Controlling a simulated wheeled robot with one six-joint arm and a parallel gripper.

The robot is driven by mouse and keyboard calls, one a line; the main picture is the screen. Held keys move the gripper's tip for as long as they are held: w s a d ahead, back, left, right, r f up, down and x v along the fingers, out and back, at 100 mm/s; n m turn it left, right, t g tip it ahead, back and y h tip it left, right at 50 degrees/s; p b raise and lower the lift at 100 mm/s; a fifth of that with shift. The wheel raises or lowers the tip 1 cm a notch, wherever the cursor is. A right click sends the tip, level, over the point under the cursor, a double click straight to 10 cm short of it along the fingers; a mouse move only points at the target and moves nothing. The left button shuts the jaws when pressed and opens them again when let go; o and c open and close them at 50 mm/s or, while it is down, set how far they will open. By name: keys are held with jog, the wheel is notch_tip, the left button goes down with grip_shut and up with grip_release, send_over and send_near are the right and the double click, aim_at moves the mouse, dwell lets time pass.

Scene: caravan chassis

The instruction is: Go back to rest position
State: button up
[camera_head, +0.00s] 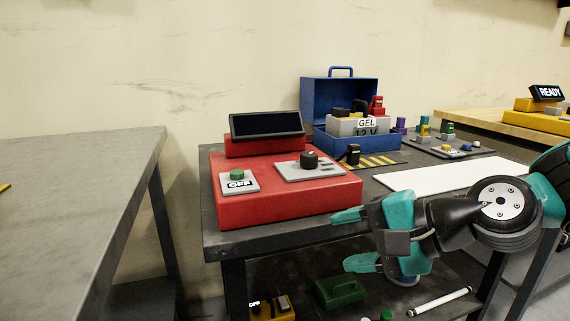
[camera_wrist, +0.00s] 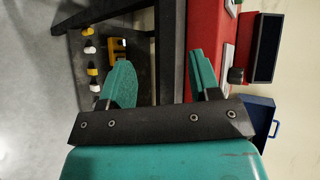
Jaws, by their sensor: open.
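My gripper (camera_head: 354,240) is teal and black and hangs at the right of the head view, in front of the table's front edge. Its two fingers are spread apart with nothing between them. In the wrist view my gripper (camera_wrist: 155,82) also shows open and empty. A red console (camera_head: 290,195) with a dark screen, a green button marked OFF and a black knob sits on the dark table (camera_head: 385,210), left of and behind my gripper. The console (camera_wrist: 205,25) shows along the upper right in the wrist view.
A blue case (camera_head: 340,98) with a GEL 12 V battery (camera_head: 345,126) stands behind the console. A white sheet (camera_head: 440,176) lies on the table near my arm. The lower shelf holds a green box (camera_head: 340,292) and a white tube (camera_head: 440,302). Another grey table (camera_head: 80,190) stands left.

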jog(key=s+d+f+n+g+h, duration=0.1)
jog(key=s+d+n+g+h, duration=0.15)
jog(key=s+n, duration=0.45)
jog(key=s+d+f+n+g+h, duration=0.1)
jog(key=s+d+n+g+h, duration=0.2)
jog(key=s+n, duration=0.4)
notch_tip(320, 180, up, 28)
jog(key=n+h+p, duration=0.1)
jog(key=p, duration=2.6)
jog(key=shift+f+p, duration=0.25)
jog(key=shift+p, duration=0.05)
